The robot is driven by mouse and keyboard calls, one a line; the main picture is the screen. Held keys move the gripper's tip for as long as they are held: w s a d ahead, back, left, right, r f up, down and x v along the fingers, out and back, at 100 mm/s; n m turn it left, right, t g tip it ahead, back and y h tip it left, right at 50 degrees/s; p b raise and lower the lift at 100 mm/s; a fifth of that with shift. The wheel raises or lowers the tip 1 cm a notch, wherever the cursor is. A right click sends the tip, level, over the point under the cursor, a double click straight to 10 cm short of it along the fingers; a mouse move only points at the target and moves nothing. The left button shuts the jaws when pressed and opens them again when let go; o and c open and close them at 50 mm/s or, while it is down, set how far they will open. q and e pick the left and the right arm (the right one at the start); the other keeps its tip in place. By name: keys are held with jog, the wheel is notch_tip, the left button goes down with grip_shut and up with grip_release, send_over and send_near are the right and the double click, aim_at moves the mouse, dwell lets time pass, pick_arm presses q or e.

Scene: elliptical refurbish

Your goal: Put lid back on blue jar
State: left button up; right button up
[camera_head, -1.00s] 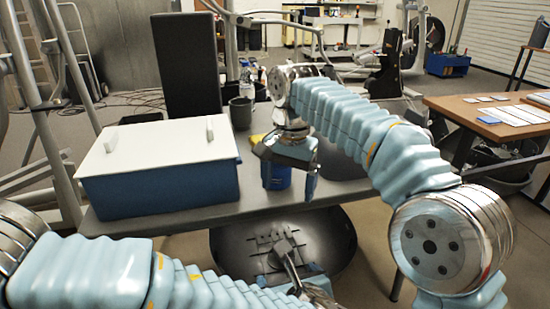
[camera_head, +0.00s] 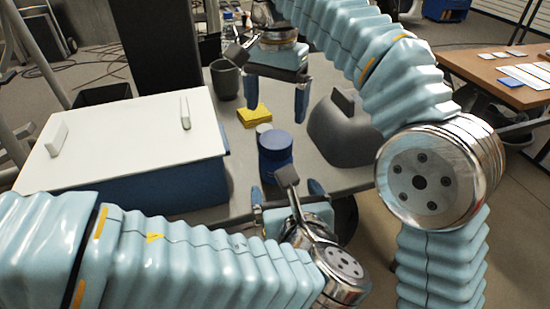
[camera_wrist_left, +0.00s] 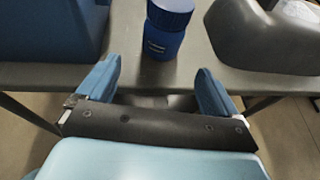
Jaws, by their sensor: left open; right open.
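The blue jar (camera_head: 276,172) stands upright near the table's front edge. A darker blue lid (camera_head: 275,142) appears to sit on its top; I cannot tell how firmly it is seated. The jar (camera_wrist_left: 160,43) and lid (camera_wrist_left: 171,8) also show at the top of the left wrist view. My right gripper (camera_head: 276,95) is open and empty, pointing down beyond the jar. My left gripper (camera_head: 287,194) is open and empty at the table's front edge, just short of the jar. Its fingers (camera_wrist_left: 158,72) point toward the jar in the left wrist view, without touching it.
A blue box (camera_head: 180,185) with a white cover (camera_head: 125,138) stands left of the jar. A dark grey rounded object (camera_head: 345,135) is to the right. Yellow sponges (camera_head: 254,116) and a grey mug (camera_head: 226,80) are farther back. A small pale object (camera_head: 263,129) is just behind the jar.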

aim_at(274, 166)
pick_arm(q)
jog(key=x, duration=1.3)
jog(key=shift+w+f, duration=0.1)
jog(key=shift+w, duration=0.25)
jog(key=shift+c, duration=0.4)
